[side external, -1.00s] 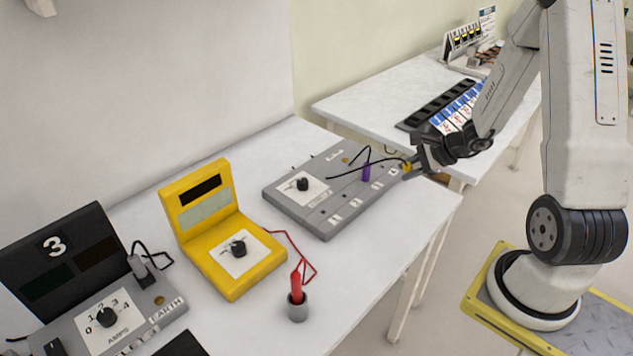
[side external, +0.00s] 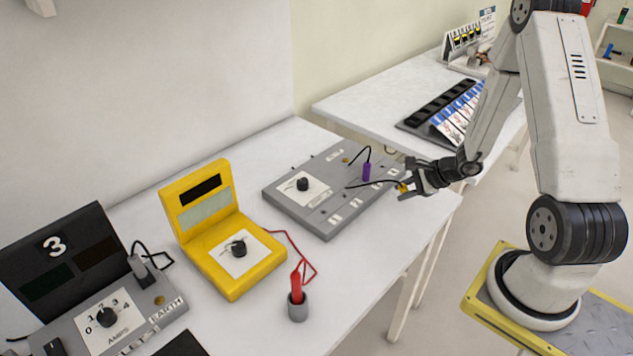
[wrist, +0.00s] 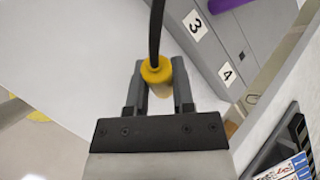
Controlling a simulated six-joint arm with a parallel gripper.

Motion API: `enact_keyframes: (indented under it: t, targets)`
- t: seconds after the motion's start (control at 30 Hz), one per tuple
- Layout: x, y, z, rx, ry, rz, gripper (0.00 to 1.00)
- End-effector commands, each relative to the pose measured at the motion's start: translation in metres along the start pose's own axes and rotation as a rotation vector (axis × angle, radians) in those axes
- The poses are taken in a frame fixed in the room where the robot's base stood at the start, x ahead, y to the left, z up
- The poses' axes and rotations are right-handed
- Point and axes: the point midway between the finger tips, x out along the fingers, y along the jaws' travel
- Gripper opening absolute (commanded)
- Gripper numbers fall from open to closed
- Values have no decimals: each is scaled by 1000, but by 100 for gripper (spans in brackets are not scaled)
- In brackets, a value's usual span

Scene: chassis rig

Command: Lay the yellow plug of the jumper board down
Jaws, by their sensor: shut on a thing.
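My gripper (side external: 405,188) is shut on the yellow plug (side external: 402,187), in front of the right end of the jumper board. In the wrist view the yellow plug (wrist: 157,71) sits between my two fingers, with its black lead running up out of the frame. The grey jumper board (side external: 325,222) lies on the white bench, with a dial and numbered sockets; labels 3 and 4 show beside the plug in the wrist view (wrist: 215,50). A purple plug (side external: 366,172) stands upright in the board. How far the yellow plug is above the bench I cannot tell.
The white bench (side external: 365,262) is clear in front of the board. A yellow meter (side external: 262,262) stands left of it, with a red probe (side external: 296,288) in a grey cup. A second table (side external: 370,98) behind carries a black tray with cards.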

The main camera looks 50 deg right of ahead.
Motion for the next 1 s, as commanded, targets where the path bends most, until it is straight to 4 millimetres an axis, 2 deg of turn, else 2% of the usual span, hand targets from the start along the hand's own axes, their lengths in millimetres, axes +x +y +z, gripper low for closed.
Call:
enact_keyframes:
  t: [0.43,0.47,0.5,0.57,0.6,1.0]
  targets:
    - [3,2,-3,0,0,-1,0]
    - [3,2,-2,0,0,-1,36]
    - [3,2,-2,0,0,-1,49]
    - [3,2,-2,0,0,0,68]
    - [3,2,-2,0,0,-1,71]
    - [0,2,-3,0,0,-2,71]
